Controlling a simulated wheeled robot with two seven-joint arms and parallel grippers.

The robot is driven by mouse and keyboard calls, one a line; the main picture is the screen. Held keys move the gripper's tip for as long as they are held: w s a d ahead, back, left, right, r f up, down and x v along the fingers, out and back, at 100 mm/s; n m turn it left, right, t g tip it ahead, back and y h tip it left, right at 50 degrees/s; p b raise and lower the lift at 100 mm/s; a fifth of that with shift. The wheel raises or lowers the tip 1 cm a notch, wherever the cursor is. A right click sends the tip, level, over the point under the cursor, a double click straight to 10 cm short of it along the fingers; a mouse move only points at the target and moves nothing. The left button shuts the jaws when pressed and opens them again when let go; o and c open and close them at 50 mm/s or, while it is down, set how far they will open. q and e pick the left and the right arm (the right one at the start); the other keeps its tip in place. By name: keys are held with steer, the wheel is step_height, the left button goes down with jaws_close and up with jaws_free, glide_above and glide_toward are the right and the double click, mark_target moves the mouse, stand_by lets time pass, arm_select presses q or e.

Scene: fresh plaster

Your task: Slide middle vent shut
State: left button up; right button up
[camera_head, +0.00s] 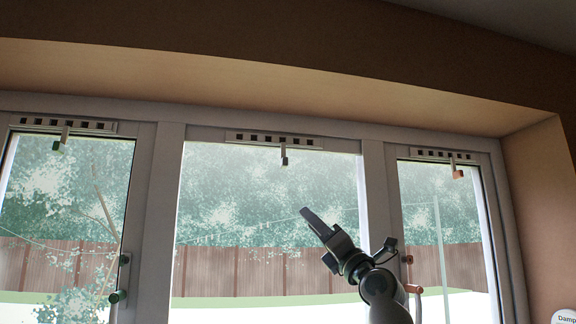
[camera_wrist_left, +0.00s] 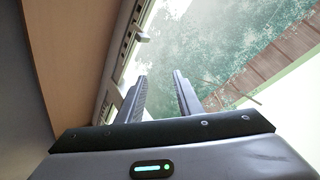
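The middle vent (camera_head: 274,140) is a pale strip with a row of dark slots above the middle pane. Its dark-tipped tab (camera_head: 284,158) hangs down a little right of the strip's centre. My left gripper (camera_head: 306,212) is in front of the middle pane, below and slightly right of that tab and apart from it. In the left wrist view my left gripper's two fingers (camera_wrist_left: 160,76) stand apart with nothing between them. A slotted vent with a pale tab (camera_wrist_left: 143,37) shows beyond them; I cannot tell which vent it is. My right gripper is not in view.
The left vent (camera_head: 62,124) has a green-tipped tab and the right vent (camera_head: 443,156) an orange-tipped one. Window handles (camera_head: 119,284) sit on the frame posts. The deep reveal (camera_head: 250,90) overhangs the vents.

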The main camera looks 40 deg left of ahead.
arm_select(q)
steer(key=s+d+r+n+t+h, duration=0.1)
steer(key=s+r+h, duration=0.3)
steer(key=r, duration=0.5)
steer(key=s+d+r+n+t+h, duration=0.2)
steer(key=s+d+r+t+h, duration=0.1)
steer(key=r, duration=0.6)
steer(key=s+h, duration=0.1)
steer(key=h, duration=0.1)
steer(key=shift+s+r+n+t+h+p, duration=0.3)
steer(key=shift+s+r+h+p, duration=0.05)
steer(key=shift+h, duration=0.05)
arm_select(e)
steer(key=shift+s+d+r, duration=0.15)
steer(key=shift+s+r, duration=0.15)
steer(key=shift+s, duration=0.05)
arm_select(q)
steer(key=shift+w, duration=0.1)
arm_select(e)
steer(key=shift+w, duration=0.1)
